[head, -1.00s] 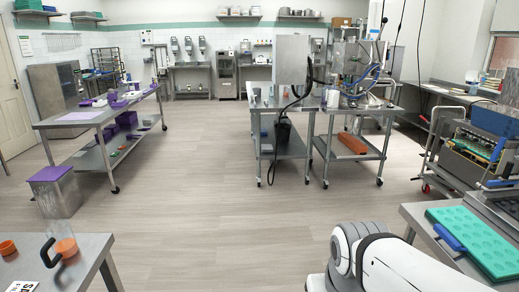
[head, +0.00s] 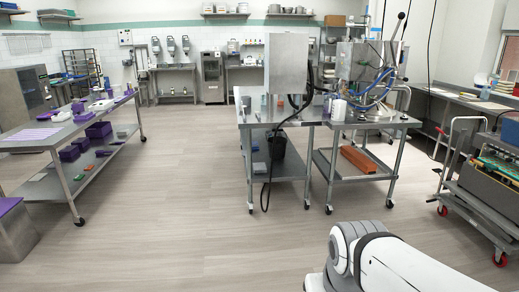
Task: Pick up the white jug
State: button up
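A small white container (head: 338,109), which looks like the white jug, stands upright on the steel table (head: 402,121) in the middle of the room, at the foot of the depositor machine (head: 362,68). It is too small to make out a handle or spout. My white arm shows at the bottom right, well short of that table. My gripper is out of view, so its state does not show.
Open floor (head: 200,225) lies ahead of me. A steel table with purple boxes (head: 98,130) stands at the left, and a purple-lidded bin (head: 14,232) at the lower left edge. A wheeled cart (head: 462,190) stands at the right. A black cable (head: 267,178) hangs by the middle table.

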aim_at(339, 111)
jog(key=z, duration=0.05)
jog(key=i, duration=2.55)
jog(key=z, duration=0.85)
